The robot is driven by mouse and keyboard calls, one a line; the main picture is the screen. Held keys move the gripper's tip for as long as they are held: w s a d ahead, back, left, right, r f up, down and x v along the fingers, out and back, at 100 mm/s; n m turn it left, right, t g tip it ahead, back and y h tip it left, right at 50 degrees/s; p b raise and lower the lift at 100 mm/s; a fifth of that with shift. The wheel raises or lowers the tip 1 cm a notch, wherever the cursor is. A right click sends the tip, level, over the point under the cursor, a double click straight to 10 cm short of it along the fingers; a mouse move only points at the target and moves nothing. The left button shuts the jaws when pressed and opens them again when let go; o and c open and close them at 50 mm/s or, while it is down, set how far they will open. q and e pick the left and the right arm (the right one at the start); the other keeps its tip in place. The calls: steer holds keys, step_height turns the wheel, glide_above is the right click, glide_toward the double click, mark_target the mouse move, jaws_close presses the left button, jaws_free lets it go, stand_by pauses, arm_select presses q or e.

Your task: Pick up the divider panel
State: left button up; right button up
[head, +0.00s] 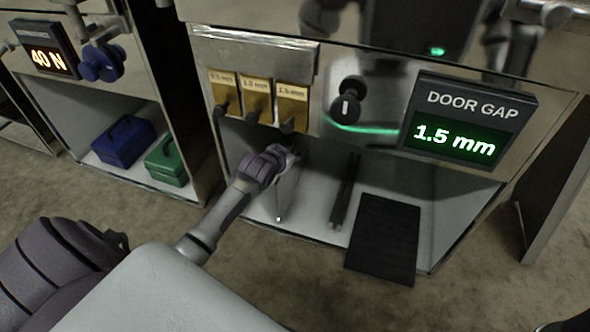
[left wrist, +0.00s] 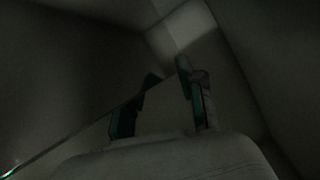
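A thin, pale upright plate (head: 288,192), which looks like the divider panel, stands nearly edge-on in the open lower compartment of the right trailer. My left gripper (head: 286,154) reaches into this compartment at the plate's upper end. Its fingers are hard to make out in the head view. In the left wrist view the two fingers of my left gripper (left wrist: 160,108) stand apart, with a clear gap. A thin straight edge runs from the lower left towards the left finger; I cannot tell whether it touches. My right gripper is not in view.
A dark upright rail (head: 345,192) stands right of the plate, and a black ribbed mat (head: 385,238) lies at the compartment's front. Brass tags (head: 257,98) with dark knobs and a "DOOR GAP 1.5 mm" display (head: 467,125) are above. Blue (head: 123,141) and green (head: 166,161) boxes sit left.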

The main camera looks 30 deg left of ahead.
arm_select(q)
jaws_close()
steer(key=shift+r, duration=0.15)
